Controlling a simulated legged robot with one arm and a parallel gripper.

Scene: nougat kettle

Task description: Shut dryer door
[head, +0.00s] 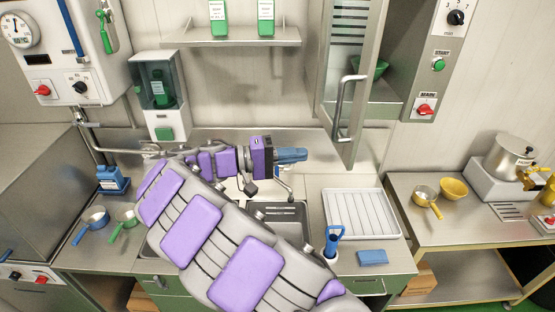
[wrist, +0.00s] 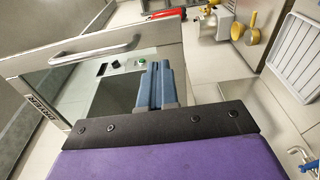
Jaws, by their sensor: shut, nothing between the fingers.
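The dryer door (head: 352,75) stands open on the wall cabinet, swung out toward me. It has a metal frame, a glass pane and a curved metal handle (head: 343,108). Behind it, the dryer's inside (head: 384,85) shows a green bowl on a shelf. My gripper (head: 303,154) is shut and empty, to the left of and below the door's lower edge, over the sink area. In the wrist view, the door frame (wrist: 165,32) and its handle (wrist: 97,47) lie beyond my blue fingers (wrist: 158,72). I see no contact with the door, but the exact gap is unclear.
A control panel (head: 437,60) is right of the dryer. Below are the sink (head: 285,212) and a white ribbed drain tray (head: 362,214). A shelf (head: 232,38) with green cartons and a green dispenser (head: 160,92) are on the left. The right table holds pans.

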